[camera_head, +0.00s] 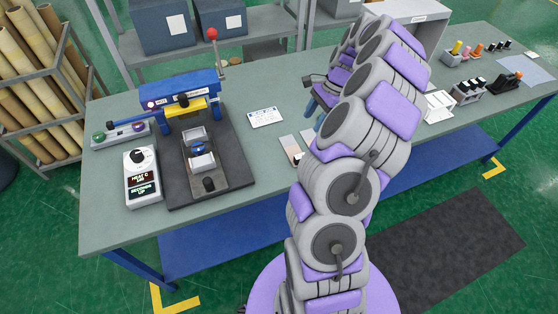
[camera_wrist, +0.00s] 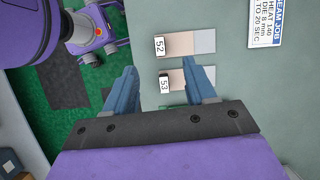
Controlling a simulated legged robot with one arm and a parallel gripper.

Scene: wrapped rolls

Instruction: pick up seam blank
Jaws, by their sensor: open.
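Two pale strips with number tags, which look like seam blanks, lie on the grey-green bench. In the wrist view the one tagged 52 (camera_wrist: 182,43) is farther up and the one tagged 53 (camera_wrist: 177,77) is below it. Each has a beige part and a greyer right end. My gripper (camera_wrist: 160,68) is open and empty, its two blue fingers spread apart. The right finger covers part of strip 53; the gap above the bench cannot be told. In the head view a strip (camera_head: 290,147) lies left of my arm, and my gripper (camera_head: 318,104) is partly hidden behind the arm.
A blue sealing press (camera_head: 180,93) on a dark base and a white heat control box (camera_head: 141,178) stand at the left. A job card (camera_head: 265,117) lies left of the strips, and also shows in the wrist view (camera_wrist: 266,22). Spools and small holders (camera_head: 468,90) stand at the right.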

